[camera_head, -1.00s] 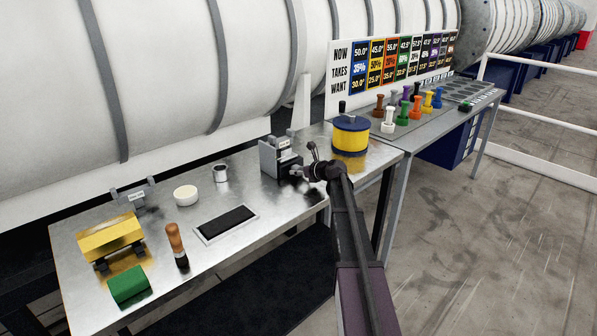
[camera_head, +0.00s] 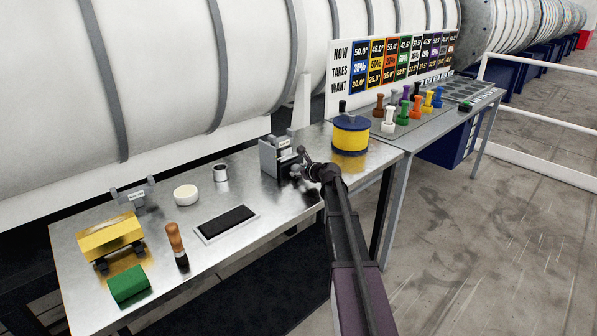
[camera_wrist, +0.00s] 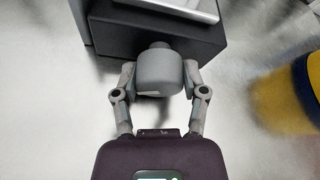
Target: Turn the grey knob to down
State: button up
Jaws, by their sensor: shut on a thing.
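The grey knob (camera_wrist: 160,72) is in the middle of the wrist view, on the front of a dark box (camera_wrist: 150,30). My gripper (camera_wrist: 159,80) is shut on the knob, with one finger on each side of it. In the head view the box with its grey side plate (camera_head: 268,160) stands on the metal table, and my gripper (camera_head: 298,173) reaches its front from the right. The knob itself is mostly hidden there by my gripper, and its pointing direction cannot be told.
A yellow drum with a blue lid (camera_head: 350,140) stands close to the right of my gripper. A black pad (camera_head: 226,222), white bowl (camera_head: 186,195), metal cup (camera_head: 221,173), wooden-handled tool (camera_head: 176,245), green block (camera_head: 129,284) and yellow block (camera_head: 110,236) lie to the left.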

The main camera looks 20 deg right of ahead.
jog(key=shift+w, duration=0.1)
jog(key=o, duration=1.2)
jog(key=shift+c, duration=0.2)
